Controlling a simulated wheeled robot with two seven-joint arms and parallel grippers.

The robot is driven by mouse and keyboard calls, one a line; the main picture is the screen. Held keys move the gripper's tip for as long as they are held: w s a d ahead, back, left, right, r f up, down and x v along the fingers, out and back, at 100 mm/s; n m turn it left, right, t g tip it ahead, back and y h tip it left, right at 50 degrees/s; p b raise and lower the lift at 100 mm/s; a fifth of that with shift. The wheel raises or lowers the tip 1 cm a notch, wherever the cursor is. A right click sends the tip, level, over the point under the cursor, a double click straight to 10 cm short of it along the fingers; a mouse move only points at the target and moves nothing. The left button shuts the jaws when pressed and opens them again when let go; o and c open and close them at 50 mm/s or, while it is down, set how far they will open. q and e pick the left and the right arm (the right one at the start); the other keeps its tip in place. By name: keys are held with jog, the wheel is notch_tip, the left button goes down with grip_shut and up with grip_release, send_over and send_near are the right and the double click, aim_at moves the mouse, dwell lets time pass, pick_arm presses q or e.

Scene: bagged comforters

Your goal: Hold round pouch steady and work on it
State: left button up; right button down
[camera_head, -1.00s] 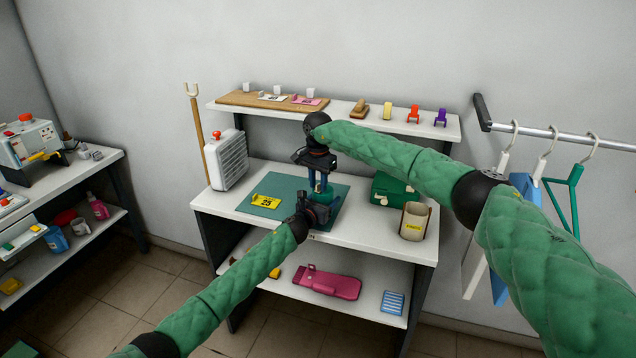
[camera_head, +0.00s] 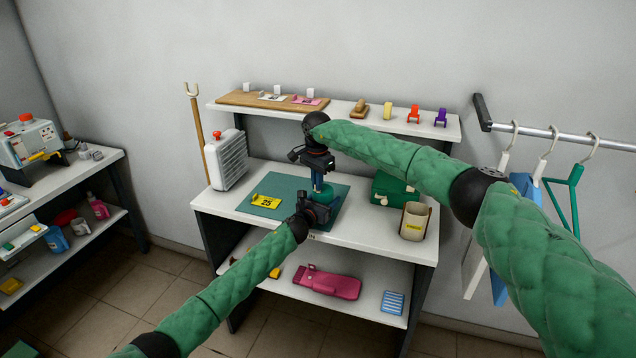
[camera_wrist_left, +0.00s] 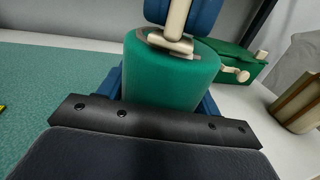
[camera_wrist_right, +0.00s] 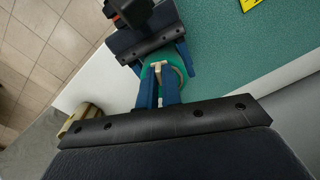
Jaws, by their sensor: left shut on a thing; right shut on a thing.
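The green round pouch (camera_head: 327,196) stands on the teal mat (camera_head: 292,191), partly hidden by my grippers. My left gripper (camera_head: 318,200) is shut around the pouch's sides, low down; the left wrist view shows the pouch (camera_wrist_left: 165,85) between its blue fingers. My right gripper (camera_head: 318,184) comes from above, shut on a small beige pull (camera_wrist_left: 172,42) at the pouch's top. The right wrist view shows the pull (camera_wrist_right: 158,72) between blue fingertips, with the green pouch (camera_wrist_right: 180,62) around it. The opening of the pouch is mostly hidden.
A yellow number card (camera_head: 266,202) lies on the mat. A green box (camera_head: 388,188) and a beige cup (camera_head: 414,221) stand to the right; a white heater (camera_head: 228,160) stands left. An upper shelf (camera_head: 340,116) runs behind my right gripper.

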jog(key=m, duration=0.3)
jog(key=w+m, duration=0.1)
jog(key=m, duration=0.1)
jog(key=shift+a, duration=0.35)
jog(key=m, duration=0.2)
jog(key=w+m, duration=0.1)
jog(key=m, duration=0.1)
jog(key=shift+a, duration=0.1)
jog(key=m, duration=0.3)
jog(key=shift+w+m, duration=0.3)
jog(key=shift+w, duration=0.1)
jog(key=m, duration=0.2)
jog(key=w+m, duration=0.1)
jog(key=m, duration=0.1)
jog(key=d+m, duration=0.1)
jog(key=m, duration=0.1)
jog(key=shift+w, duration=0.15)
jog(key=m, duration=0.4)
jog(key=d+m, duration=0.1)
jog(key=m, duration=0.1)
jog(key=shift+w+d, duration=0.1)
jog(key=shift+w, duration=0.2)
jog(key=c, duration=1.6)
grip_release()
jog(key=shift+o, duration=0.2)
jog(key=shift+s, duration=0.1)
